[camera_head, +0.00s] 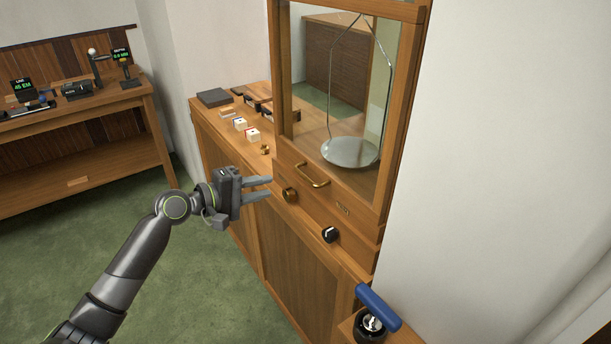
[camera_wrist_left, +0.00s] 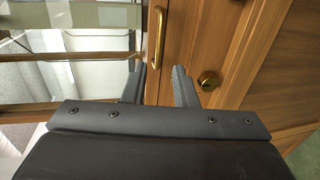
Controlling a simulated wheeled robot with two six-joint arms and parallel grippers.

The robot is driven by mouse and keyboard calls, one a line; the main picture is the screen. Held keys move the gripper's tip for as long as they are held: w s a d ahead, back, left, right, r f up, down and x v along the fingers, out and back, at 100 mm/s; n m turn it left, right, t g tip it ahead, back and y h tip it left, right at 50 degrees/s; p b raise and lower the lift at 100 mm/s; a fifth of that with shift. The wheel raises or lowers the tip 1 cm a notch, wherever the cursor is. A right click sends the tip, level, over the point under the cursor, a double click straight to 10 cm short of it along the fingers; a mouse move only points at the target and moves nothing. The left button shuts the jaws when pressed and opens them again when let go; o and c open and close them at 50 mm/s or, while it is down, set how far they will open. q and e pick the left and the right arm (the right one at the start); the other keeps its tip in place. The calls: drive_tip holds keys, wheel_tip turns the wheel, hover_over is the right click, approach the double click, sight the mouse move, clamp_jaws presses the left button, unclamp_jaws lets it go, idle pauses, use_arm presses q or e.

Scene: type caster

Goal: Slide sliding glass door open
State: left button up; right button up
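The glass door (camera_head: 340,70) is a clear pane in a wooden frame on the tall cabinet, and a round metal pan (camera_head: 350,152) hangs behind it. A brass bar handle (camera_head: 312,177) sits on the wooden rail below the pane; it also shows in the left wrist view (camera_wrist_left: 158,38). The pane appears down over the opening. My left gripper (camera_head: 270,187) is open and empty, its fingers pointing at the cabinet front just left of the handle. In the left wrist view the gap between the fingertips (camera_wrist_left: 158,76) lies near the handle's end, apart from it. My right gripper is not in view.
A brass knob (camera_head: 290,195) and a black knob (camera_head: 330,234) stick out below the handle. Small blocks and boxes lie on the cabinet top (camera_head: 225,119) at left. A blue-handled device (camera_head: 378,307) stands at the lower right. Green floor (camera_head: 215,300) is clear.

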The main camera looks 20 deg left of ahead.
sight(304, 178)
use_arm(q)
drive_tip(key=p+x, duration=0.2)
drive_tip(key=x, duration=1.1)
drive_tip(key=shift+s+r, duration=0.1)
drive_tip(key=shift+c, duration=0.3)
clamp_jaws()
